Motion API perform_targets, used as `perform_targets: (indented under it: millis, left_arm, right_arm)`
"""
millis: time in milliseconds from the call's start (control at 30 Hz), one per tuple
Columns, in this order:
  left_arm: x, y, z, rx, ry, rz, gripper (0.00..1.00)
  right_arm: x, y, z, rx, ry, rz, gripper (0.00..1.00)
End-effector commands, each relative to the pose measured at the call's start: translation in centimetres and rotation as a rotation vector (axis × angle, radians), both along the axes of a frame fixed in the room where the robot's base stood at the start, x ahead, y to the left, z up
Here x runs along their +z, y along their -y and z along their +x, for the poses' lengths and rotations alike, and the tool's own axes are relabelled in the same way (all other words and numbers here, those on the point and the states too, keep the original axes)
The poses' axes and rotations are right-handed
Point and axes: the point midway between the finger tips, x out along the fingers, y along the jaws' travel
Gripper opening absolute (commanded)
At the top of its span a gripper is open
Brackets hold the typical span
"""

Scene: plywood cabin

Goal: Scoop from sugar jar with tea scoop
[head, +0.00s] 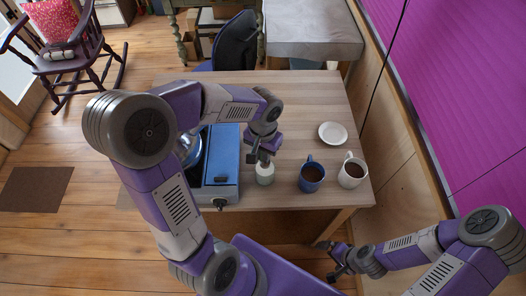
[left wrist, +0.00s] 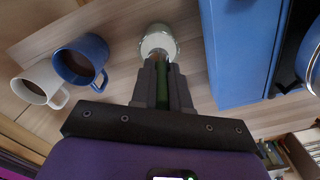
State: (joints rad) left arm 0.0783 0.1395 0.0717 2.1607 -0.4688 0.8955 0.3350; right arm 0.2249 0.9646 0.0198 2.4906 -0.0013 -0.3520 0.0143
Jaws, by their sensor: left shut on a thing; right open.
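The sugar jar (head: 264,176), small and pale, stands on the table just right of the blue stove. It also shows in the left wrist view (left wrist: 158,42), straight beyond my fingertips. My left gripper (head: 264,157) is above the jar and shut on a thin green handle (left wrist: 162,88), which I take to be the tea scoop. The handle points toward the jar mouth; the scoop's bowl is hidden, so I cannot tell how deep it sits. My right gripper (head: 334,262) is open and empty, low beyond the table's front edge.
A blue mug (head: 312,182) and a white mug (head: 347,176), both with dark drink, stand right of the jar. A white saucer (head: 333,133) lies behind them. The blue stove (head: 221,160) with a kettle (head: 188,150) is close on the left.

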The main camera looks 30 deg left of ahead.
Motion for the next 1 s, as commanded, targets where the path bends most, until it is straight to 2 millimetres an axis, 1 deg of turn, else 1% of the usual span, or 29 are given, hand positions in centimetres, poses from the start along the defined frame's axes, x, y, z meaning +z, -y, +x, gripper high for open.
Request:
perform_targets:
  millis: [33, 100, 533, 700, 1000]
  left_arm:
    - [-0.7, 0.0, 0.0, 0.000, 0.000, 0.000, 0.00]
    - [-1.2, 0.0, 0.0, 0.000, 0.000, 0.000, 0.00]
    - [-4.0, 0.0, 0.0, 0.000, 0.000, -0.001, 0.00]
    - [-4.4, 0.0, 0.0, 0.000, 0.000, 0.000, 0.00]
    - [-4.4, 0.0, 0.0, 0.001, 0.000, 0.000, 0.00]
  right_arm:
    - [-0.6, 0.0, 0.0, 0.000, 0.000, 0.000, 1.00]
    - [-1.0, 0.0, 0.0, 0.000, 0.000, 0.000, 1.00]
    - [-3.5, 0.0, 0.0, 0.000, 0.000, 0.000, 1.00]
    - [-3.8, 0.0, 0.0, 0.000, 0.000, 0.000, 1.00]
    - [-3.8, 0.0, 0.0, 0.000, 0.000, 0.000, 1.00]
